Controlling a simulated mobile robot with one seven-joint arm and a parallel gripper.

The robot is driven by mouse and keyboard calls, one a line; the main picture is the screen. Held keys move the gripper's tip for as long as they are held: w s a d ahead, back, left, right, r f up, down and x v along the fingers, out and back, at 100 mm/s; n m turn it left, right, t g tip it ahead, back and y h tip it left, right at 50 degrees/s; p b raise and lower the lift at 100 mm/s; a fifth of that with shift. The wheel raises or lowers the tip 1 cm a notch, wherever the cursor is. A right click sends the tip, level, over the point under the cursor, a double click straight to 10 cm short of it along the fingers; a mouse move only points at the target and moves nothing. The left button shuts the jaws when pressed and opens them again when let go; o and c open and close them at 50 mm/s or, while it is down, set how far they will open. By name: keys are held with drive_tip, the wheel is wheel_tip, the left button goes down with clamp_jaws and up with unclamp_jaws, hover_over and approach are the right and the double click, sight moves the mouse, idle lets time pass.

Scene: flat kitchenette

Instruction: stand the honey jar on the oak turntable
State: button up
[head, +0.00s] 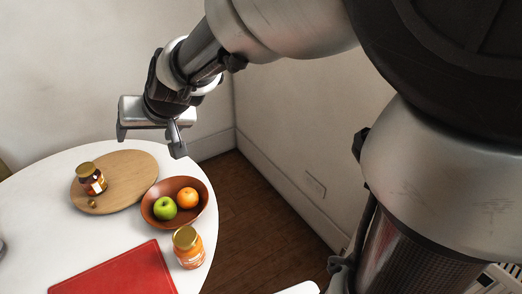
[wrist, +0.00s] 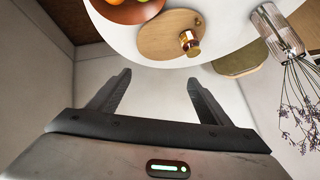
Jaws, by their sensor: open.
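The round oak turntable (head: 128,172) lies on the white table and also shows in the wrist view (wrist: 158,38). A dark amber jar with a gold lid and pale label (head: 92,180) stands upright on its left part; it also shows in the wrist view (wrist: 190,46). A second gold-lidded jar with orange contents (head: 188,252) stands upright on the table near its right edge. I cannot read either label, so I cannot tell for sure which is honey. My gripper (head: 149,143) is open and empty, above and behind the turntable; its fingers also show in the wrist view (wrist: 159,78).
A brown bowl (head: 153,214) with a green apple (head: 165,208) and an orange (head: 187,198) stands between turntable and orange jar. A red board (head: 115,272) lies in front. A small gold knob (head: 92,204) is at the turntable's near edge. A glass vase with flowers (wrist: 285,50) shows at right.

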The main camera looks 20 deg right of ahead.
drive_tip(key=s+d+g+h, duration=0.2)
drive_tip(key=s+d+h, duration=0.2)
drive_tip(key=s+d, duration=1.5)
drive_tip(key=s, duration=0.3)
drive_tip(key=shift+s+d+r+m, duration=0.2)
drive_tip(key=shift+r+m, duration=0.1)
drive_tip(key=shift+r, duration=0.1)
